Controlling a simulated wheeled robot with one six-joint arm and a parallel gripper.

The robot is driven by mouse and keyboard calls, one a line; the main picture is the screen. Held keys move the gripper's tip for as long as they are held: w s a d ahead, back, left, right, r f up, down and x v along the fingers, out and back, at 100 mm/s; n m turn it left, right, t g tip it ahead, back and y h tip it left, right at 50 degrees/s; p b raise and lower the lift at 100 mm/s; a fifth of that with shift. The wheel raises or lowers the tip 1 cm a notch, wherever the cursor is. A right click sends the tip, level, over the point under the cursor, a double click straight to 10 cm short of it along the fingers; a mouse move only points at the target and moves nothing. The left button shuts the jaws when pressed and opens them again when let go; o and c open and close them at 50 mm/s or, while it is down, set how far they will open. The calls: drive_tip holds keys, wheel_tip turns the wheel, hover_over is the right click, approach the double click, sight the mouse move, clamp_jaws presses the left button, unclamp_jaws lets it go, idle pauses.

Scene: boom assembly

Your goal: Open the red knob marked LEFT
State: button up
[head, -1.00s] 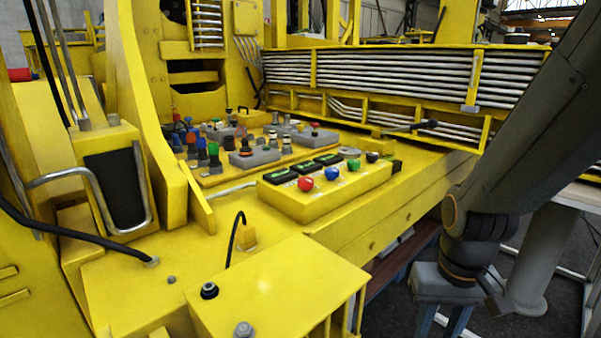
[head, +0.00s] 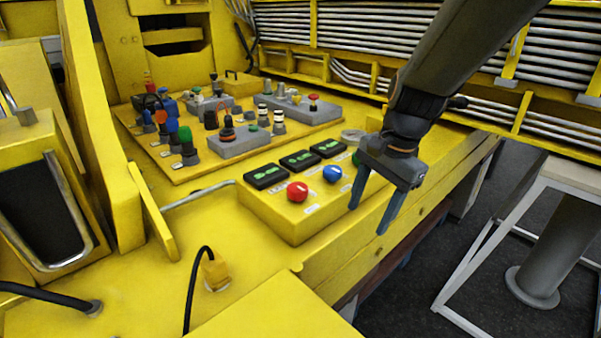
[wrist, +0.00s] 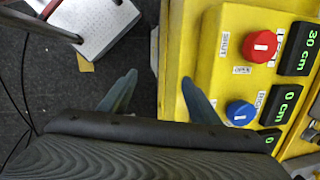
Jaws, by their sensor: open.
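The red knob (head: 297,191) sits at the left of the yellow control box (head: 290,226) in the head view, beside a blue knob (head: 332,174). In the wrist view the red knob (wrist: 260,47) is at upper right, with labels SHUT and OPEN on its left side; a LEFT marking cannot be made out. The blue knob (wrist: 240,113) is below it. My gripper (head: 366,220) is open and empty, fingers pointing down, to the right of the red knob and apart from it. In the wrist view my gripper (wrist: 158,90) is left of both knobs, one finger over the box edge.
Three displays (head: 300,160) stand behind the knobs. A green knob (head: 356,158) is partly hidden by my gripper. A board of other knobs and switches (head: 215,135) lies behind. A white-framed stand (head: 520,200) is at right. Floor shows beyond the ledge.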

sight(298, 187)
drive_tip(key=w+a+r+m+y+p, duration=0.2)
drive_tip(key=w+a+r+m, duration=0.4)
drive_tip(key=a+r+m, duration=0.45)
drive_tip(key=a+f+n, duration=0.1)
drive_tip(key=f, duration=0.1)
drive_tip(key=a+f+p, duration=0.1)
drive_tip(key=a+f, duration=0.1)
drive_tip(key=f, duration=0.1)
drive_tip(key=a+f+n, duration=0.1)
drive_tip(key=f, duration=0.2)
drive_tip(key=shift+w+a+f+n, duration=0.1)
drive_tip(key=shift+a+f+n, duration=0.15)
drive_tip(key=shift+a+n, duration=0.1)
drive_tip(key=shift+c, duration=0.3)
drive_tip(key=shift+g, duration=0.3)
drive_tip(key=c, duration=1)
